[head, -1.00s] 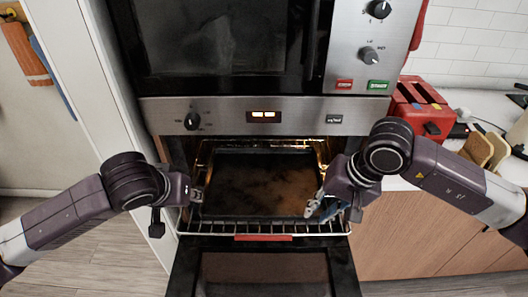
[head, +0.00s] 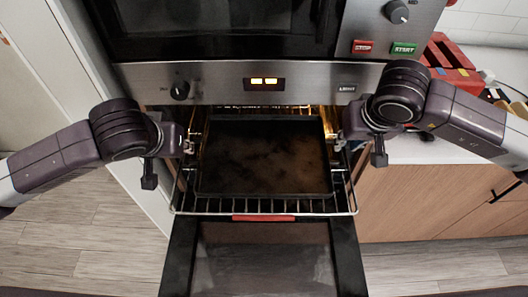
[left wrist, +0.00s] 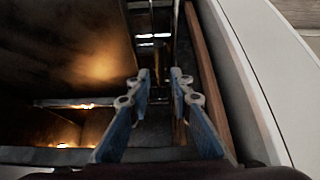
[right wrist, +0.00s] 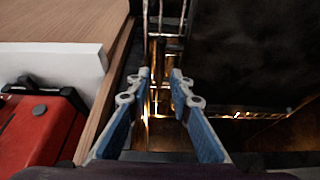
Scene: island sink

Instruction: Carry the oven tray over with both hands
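The dark, stained oven tray (head: 265,160) lies on the wire rack in the open oven. It also shows at the left of the left wrist view (left wrist: 65,40) and at the right of the right wrist view (right wrist: 255,50). My left gripper (head: 190,143) is beside the tray's left edge. Its blue fingers (left wrist: 160,73) are apart, with nothing seen between them. My right gripper (head: 342,140) is beside the tray's right edge. Its fingers (right wrist: 161,73) are also apart and empty. In the head view the fingertips are small and partly hidden.
The wire rack (head: 205,209) sticks out at the front above the lowered oven door (head: 265,260). The control panel (head: 220,80) is close above the tray. A counter with a red toaster (head: 447,65) stands at the right. A white panel (head: 60,110) is at the left.

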